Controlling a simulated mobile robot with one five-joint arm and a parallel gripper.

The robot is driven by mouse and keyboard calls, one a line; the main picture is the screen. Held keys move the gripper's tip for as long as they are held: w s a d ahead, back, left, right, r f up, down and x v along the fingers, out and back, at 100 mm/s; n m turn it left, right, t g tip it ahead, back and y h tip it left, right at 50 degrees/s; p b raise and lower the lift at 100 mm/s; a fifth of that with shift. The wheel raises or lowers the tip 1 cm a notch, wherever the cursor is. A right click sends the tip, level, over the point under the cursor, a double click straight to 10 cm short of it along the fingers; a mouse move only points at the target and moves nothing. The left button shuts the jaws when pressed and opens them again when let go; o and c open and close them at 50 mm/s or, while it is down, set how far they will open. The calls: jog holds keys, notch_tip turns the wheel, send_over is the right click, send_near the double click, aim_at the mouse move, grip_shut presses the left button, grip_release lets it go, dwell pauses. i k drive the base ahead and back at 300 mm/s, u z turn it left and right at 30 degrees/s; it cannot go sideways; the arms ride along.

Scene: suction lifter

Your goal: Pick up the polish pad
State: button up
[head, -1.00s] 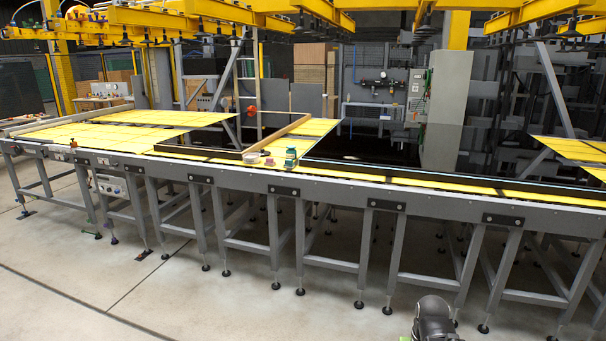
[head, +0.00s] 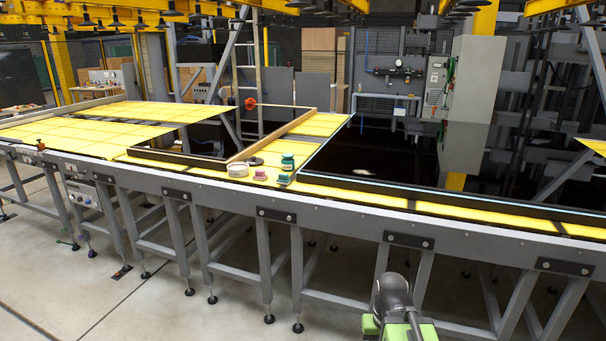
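Several small items sit close together on the yellow strip of the long grey table, in the middle of the head view. My arm's grey and green end (head: 394,302) shows at the bottom, in front of the table and well apart from these items. Its fingers cannot be made out.
The table's grey front rail (head: 340,214) runs across the view on several legs. A brown frame (head: 185,158) lies left of the items, and a large dark panel (head: 400,165) lies to their right. Yellow lifter beams with suction cups hang above. The floor in front is clear.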

aim_at(260, 175)
jog(key=u, duration=0.45)
jog(key=i, duration=2)
jog(key=u, duration=1.05)
jog(key=i, duration=1.6)
jog(key=u, duration=0.35)
